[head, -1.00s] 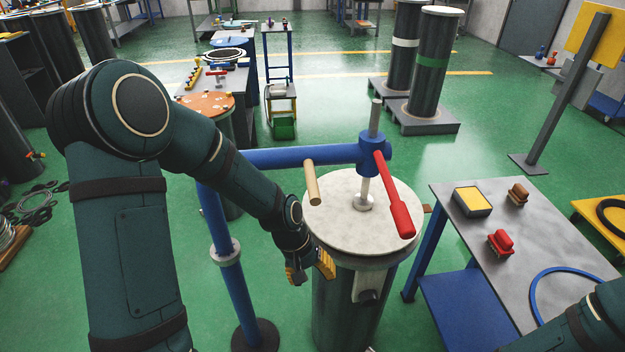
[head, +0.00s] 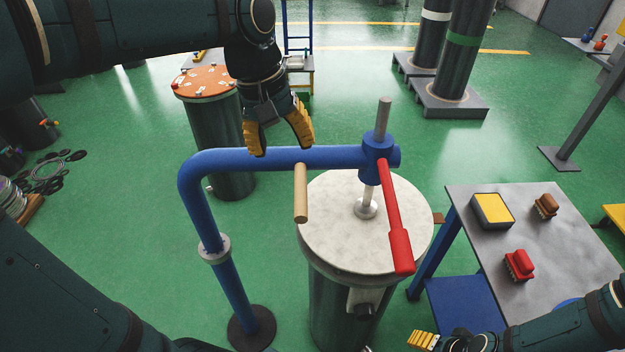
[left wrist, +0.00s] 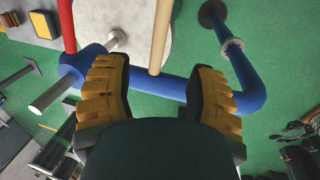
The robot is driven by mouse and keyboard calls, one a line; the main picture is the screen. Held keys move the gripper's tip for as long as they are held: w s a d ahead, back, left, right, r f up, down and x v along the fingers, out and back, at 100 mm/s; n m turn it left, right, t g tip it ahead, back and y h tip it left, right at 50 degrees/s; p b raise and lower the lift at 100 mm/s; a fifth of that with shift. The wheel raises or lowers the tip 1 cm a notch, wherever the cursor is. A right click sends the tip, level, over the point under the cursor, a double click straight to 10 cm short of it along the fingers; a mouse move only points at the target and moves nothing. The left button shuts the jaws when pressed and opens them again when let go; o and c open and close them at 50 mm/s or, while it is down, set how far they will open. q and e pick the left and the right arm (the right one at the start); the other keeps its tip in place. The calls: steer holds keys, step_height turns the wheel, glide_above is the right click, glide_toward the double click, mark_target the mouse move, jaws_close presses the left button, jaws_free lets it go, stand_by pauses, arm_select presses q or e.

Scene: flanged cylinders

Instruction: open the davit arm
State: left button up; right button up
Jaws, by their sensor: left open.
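The blue davit arm (head: 320,158) runs from its bent post on the left to a hub (head: 379,160) above a pale round lid (head: 340,240) on a dark cylinder. A wooden handle (head: 301,194) sticks out from the arm toward me. A red lever (head: 395,225) extends from the hub. My left gripper (head: 281,145) is open and empty, its yellow fingers pointing down at the arm near the handle. In the left wrist view the arm (left wrist: 175,85) crosses between the open fingers, with the handle (left wrist: 160,40) beyond; contact cannot be told. My right gripper (head: 422,342) shows only partly at the bottom.
An orange-topped cylinder (head: 206,82) stands behind the davit. Green floor is clear between the davit and the far cylinders.

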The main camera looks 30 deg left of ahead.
mark_target(299, 195)
arm_select(q)
steer(key=f+b, duration=0.1)
steer(key=f, duration=0.3)
steer(key=d+f, duration=0.1)
steer(key=f, duration=0.3)
steer(key=d+f+b, duration=0.1)
steer(key=f, duration=0.3)
steer(key=shift+w+b, duration=0.3)
steer(key=shift+w, duration=0.1)
steer(key=shift+w+d+f, duration=0.15)
steer(key=shift+f, duration=0.6)
arm_select(e)
steer(key=shift+s+a+f, duration=0.1)
steer(key=shift+s+f, duration=0.2)
steer(key=shift+f, duration=0.4)
steer(key=shift+s+f, duration=0.3)
steer(key=shift+f, duration=0.4)
arm_select(q)
jaws_close()
